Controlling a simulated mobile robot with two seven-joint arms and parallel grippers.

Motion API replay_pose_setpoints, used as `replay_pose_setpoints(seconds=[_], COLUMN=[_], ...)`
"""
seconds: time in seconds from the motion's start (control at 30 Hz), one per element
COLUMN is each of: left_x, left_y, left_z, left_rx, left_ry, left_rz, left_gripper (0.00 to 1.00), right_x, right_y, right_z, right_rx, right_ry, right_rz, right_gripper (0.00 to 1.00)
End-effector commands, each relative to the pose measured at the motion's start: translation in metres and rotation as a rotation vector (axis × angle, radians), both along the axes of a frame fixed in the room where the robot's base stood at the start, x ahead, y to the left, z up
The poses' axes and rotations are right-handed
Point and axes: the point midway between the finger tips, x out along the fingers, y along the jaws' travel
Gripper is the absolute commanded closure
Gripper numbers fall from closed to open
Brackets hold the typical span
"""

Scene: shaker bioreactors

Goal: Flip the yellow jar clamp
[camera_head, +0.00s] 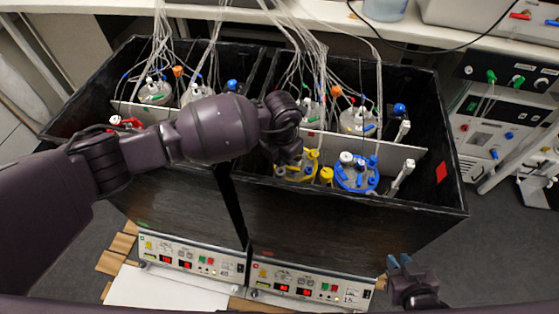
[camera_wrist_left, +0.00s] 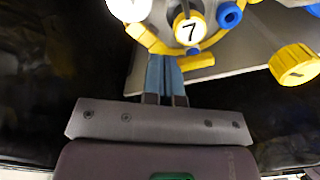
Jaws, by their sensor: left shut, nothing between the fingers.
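The yellow jar clamp (camera_wrist_left: 150,40) rings the lid of a jar marked 7 in the left wrist view, with a yellow bar (camera_wrist_left: 198,62) sticking out to the right. In the head view the yellow-clamped jar (camera_head: 309,160) is in the right-hand box, partly hidden by my left arm. My left gripper (camera_wrist_left: 164,62) is shut and empty, its blue fingertips right at the clamp's near edge; I cannot tell whether they touch. In the head view its fingers are hidden behind its wrist. My right gripper (camera_head: 399,262) hangs at the lower right, away from the jars, seemingly open and empty.
A blue-clamped jar (camera_head: 356,173) stands right of the yellow one. A yellow knob (camera_wrist_left: 295,64) is at the right in the wrist view. Dark box walls (camera_head: 330,215) surround the jars. Tubes and cables (camera_head: 305,50) hang from above. Control panels (camera_head: 310,283) are below.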

Motion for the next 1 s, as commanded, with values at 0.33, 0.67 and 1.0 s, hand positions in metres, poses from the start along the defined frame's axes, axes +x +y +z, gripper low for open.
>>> replay_pose_setpoints(seconds=[0.33, 0.67, 1.0], left_x=[0.0, 0.0, 0.0], left_y=[0.0, 0.0, 0.0], left_z=[-0.005, -0.008, -0.013], left_rx=[0.0, 0.0, 0.0], left_ry=[0.0, 0.0, 0.0], left_rz=[0.0, 0.0, 0.0], left_gripper=[1.0, 1.0, 1.0], right_x=[-0.002, -0.002, -0.002], right_y=[-0.003, -0.003, 0.001], right_z=[-0.003, -0.005, -0.007], right_rx=[-0.011, -0.009, 0.002], right_ry=[0.005, 0.008, 0.009], right_rz=[0.01, 0.008, -0.001], right_gripper=[0.79, 0.79, 0.79])
